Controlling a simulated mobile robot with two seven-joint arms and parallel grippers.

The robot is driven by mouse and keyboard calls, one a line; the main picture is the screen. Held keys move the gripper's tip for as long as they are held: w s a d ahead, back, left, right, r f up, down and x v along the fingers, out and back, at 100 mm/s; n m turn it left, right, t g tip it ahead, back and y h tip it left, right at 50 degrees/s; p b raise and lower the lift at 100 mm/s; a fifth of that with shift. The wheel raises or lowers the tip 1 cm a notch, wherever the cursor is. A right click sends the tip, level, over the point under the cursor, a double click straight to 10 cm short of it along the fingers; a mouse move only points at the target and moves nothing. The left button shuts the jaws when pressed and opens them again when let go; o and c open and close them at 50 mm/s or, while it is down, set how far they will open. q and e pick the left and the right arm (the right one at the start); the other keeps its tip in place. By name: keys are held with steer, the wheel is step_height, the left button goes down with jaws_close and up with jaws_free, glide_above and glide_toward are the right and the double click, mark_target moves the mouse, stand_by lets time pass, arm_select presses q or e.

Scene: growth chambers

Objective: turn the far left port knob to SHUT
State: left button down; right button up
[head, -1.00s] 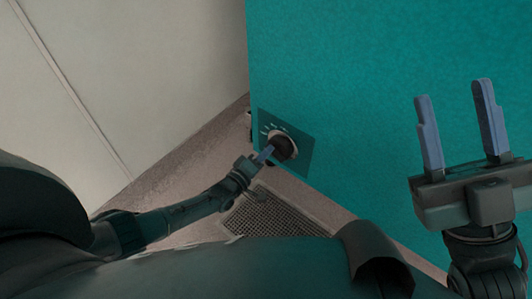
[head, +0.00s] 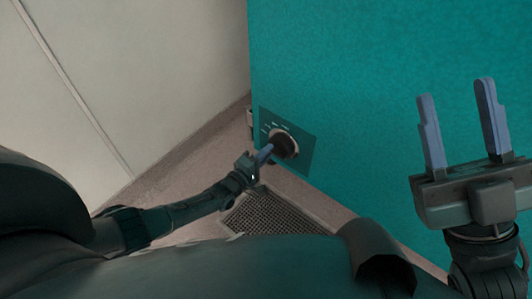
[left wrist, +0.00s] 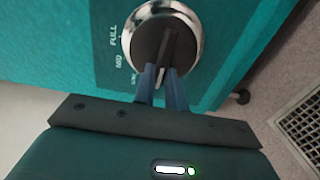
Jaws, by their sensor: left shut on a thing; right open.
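The port knob (head: 283,146) is a dark knob with a bright metal ring on a dark label plate (head: 300,155), low on the teal chamber wall. In the left wrist view the knob (left wrist: 165,45) has a dark grip bar pointing down toward my fingers, and the labels FULL and MID show to its left. A lower label is mostly hidden by a finger. My left gripper (head: 267,153) is shut on the knob's bar, and its blue fingers (left wrist: 163,85) sit on either side of it. My right gripper (head: 462,125) is open and empty in front of the teal wall.
A floor grate (head: 268,215) lies below the knob, and it also shows in the left wrist view (left wrist: 302,125). A pale wall (head: 130,80) stands to the left. A small hinge (head: 250,123) is at the teal panel's left edge.

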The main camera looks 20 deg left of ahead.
arm_select(q)
steer(key=c, duration=1.4)
jaws_free()
steer(key=shift+c, duration=0.2)
steer(key=p+v, duration=0.4)
steer(key=v, duration=0.9)
steer(key=shift+p, duration=0.3)
arm_select(e)
steer(key=f+m+h, duration=0.1)
steer(key=m+h, duration=0.1)
steer(key=f+m+h, duration=0.4)
steer(key=shift+w+a+f+g, duration=0.2)
steer(key=shift+w+a+g, duration=0.05)
steer(key=shift+w+g, duration=0.05)
arm_select(q)
steer(key=shift+s, duration=0.1)
steer(key=shift+r, duration=0.15)
arm_select(e)
steer(key=shift+r, duration=0.1)
